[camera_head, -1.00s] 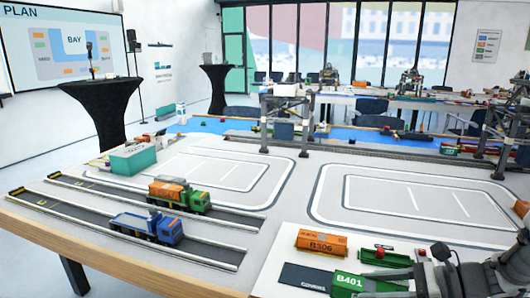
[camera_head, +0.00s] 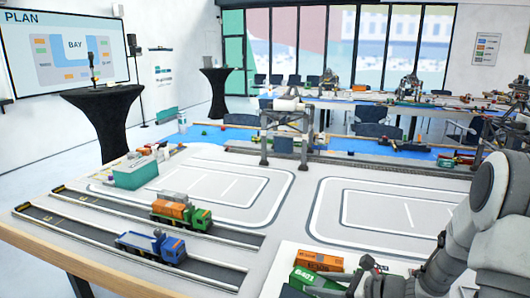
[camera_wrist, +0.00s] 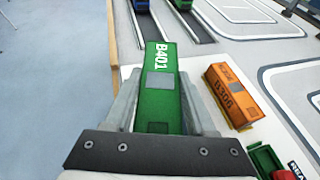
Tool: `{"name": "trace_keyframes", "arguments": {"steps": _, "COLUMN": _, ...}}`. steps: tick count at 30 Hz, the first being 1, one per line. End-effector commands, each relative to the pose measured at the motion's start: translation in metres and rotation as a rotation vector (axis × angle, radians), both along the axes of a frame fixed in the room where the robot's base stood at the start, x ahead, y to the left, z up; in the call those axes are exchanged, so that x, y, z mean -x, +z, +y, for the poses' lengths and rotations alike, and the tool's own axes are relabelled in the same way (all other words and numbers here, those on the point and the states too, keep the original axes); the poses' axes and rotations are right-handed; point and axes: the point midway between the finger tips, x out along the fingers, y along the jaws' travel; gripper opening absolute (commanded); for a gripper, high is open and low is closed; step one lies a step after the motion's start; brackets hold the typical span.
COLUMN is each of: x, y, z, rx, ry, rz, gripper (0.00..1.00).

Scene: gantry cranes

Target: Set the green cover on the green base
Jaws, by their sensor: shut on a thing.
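The green cover (camera_wrist: 159,92), marked B401, is between the two fingers of my gripper (camera_wrist: 160,105) in the wrist view. The fingers are shut on its sides. In the head view the green cover (camera_head: 304,282) shows at the bottom edge, left of my arm, and looks raised. A green open-topped piece with red inside, which looks like the green base (camera_wrist: 266,160), is at the lower right of the wrist view, partly cut off. It is to the right of my gripper and apart from the cover. In the head view my arm largely hides that area.
An orange cover (camera_wrist: 232,96) lies close to the right of the held cover; it also shows in the head view (camera_head: 318,261). A blue truck (camera_head: 150,246) and a green-and-orange truck (camera_head: 181,214) stand on dark lanes at left. The marked mat beyond is clear.

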Motion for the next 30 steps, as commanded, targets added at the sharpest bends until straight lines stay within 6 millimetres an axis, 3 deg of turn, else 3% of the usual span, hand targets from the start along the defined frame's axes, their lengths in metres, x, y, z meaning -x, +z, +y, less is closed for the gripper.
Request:
{"name": "trace_keyframes", "arguments": {"steps": 1, "x": 0.0, "y": 0.017, "z": 0.0, "rx": -0.002, "ry": -0.001, "rz": 0.002, "gripper": 0.0}}
{"name": "trace_keyframes", "arguments": {"steps": 10, "x": 0.001, "y": 0.046, "z": 0.0, "rx": -0.001, "ry": -0.001, "rz": 0.002, "gripper": 0.0}}
{"name": "trace_keyframes", "arguments": {"steps": 30, "x": 0.002, "y": 0.048, "z": -0.004, "rx": -0.003, "ry": 0.016, "rz": -0.008, "gripper": 0.0}}
